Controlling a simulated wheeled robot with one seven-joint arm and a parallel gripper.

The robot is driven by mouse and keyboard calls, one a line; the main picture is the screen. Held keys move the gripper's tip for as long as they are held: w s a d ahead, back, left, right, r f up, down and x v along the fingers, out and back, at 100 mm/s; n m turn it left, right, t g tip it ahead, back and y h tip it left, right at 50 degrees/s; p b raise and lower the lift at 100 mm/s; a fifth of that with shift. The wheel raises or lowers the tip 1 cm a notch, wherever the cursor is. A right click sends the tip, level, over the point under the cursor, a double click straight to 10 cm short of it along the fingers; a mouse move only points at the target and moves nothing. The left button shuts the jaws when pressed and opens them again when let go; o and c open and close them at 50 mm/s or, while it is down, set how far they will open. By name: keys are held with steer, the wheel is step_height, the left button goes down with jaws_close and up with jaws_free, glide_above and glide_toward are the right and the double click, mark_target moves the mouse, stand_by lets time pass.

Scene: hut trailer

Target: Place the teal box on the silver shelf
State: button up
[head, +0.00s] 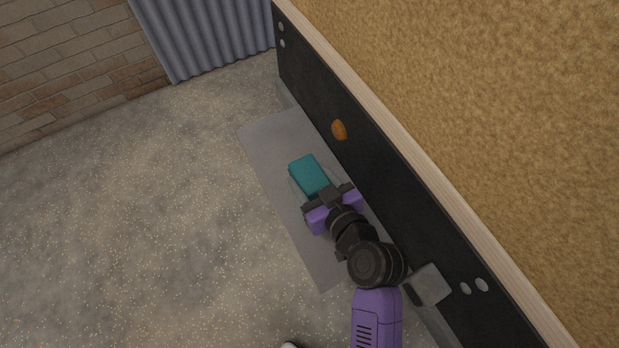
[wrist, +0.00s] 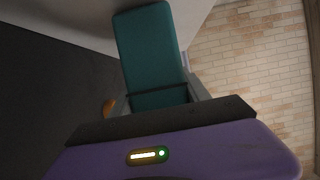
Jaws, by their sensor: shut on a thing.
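The teal box (head: 309,174) is held at the end of my gripper (head: 323,195), over or on the silver shelf (head: 271,142) in the head view. The shelf is a flat grey strip along the foot of the black panel. In the wrist view the teal box (wrist: 150,50) stands out from between the fingers of my gripper (wrist: 158,98), tilted slightly. The gripper is shut on its near end. I cannot tell whether the box touches the shelf.
A black panel (head: 365,170) with a pale wood edge runs along the right of the shelf. An orange round thing (head: 339,130) is at the panel near the box. A grey block (head: 428,285) is beside my arm. Speckled floor (head: 150,230) lies open at left.

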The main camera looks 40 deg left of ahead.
steer(key=shift+f, duration=0.15)
steer(key=o, duration=1.5)
steer(key=v, duration=1.2)
steer(key=shift+p, duration=0.35)
steer(key=shift+s, duration=0.15)
